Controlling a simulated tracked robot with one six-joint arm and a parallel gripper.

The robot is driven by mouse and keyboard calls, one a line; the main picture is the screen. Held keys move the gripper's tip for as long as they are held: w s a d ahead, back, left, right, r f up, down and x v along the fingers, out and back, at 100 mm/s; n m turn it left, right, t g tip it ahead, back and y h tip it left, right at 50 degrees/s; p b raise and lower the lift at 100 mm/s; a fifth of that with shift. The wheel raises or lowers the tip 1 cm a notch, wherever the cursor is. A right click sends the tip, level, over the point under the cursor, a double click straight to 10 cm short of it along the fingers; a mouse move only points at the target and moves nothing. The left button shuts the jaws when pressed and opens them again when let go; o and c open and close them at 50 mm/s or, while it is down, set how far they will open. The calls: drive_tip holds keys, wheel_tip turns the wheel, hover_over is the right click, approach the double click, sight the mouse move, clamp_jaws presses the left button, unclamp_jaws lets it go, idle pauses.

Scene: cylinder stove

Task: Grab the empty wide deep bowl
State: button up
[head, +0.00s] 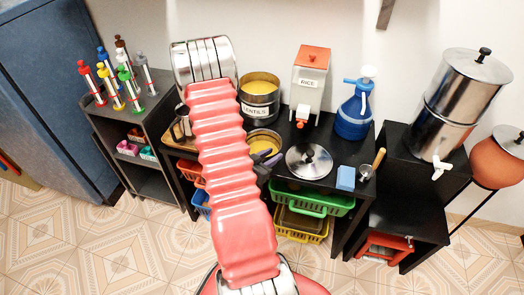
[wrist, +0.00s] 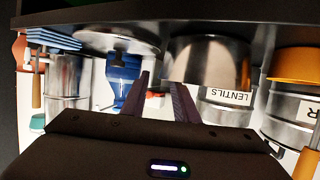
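A round steel bowl (head: 265,135) stands on the dark counter, beside my arm and in front of the lentils tin. Its inside looks yellowish in the head view; I cannot tell if that is contents or reflection. In the wrist view, which is upside down, the bowl (wrist: 208,60) shows its shiny side wall. My gripper (head: 268,163) is low at the bowl's near side, partly hidden by my arm. In the wrist view my gripper (wrist: 162,80) has its dark fingers apart with nothing seen between them; one finger overlaps the bowl's edge. Contact cannot be told.
The lentils tin (head: 259,104) stands behind the bowl. A steel lid (head: 309,161) lies to its right, with a blue sponge (head: 346,178) beyond. A rice dispenser (head: 309,85) and blue bottle (head: 355,115) stand at the back. Baskets (head: 312,202) sit below the counter.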

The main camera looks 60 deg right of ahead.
drive_tip(key=x, duration=0.4)
drive_tip(key=shift+d, duration=0.15)
idle(0.4)
drive_tip(key=shift+s, duration=0.1)
clamp_jaws()
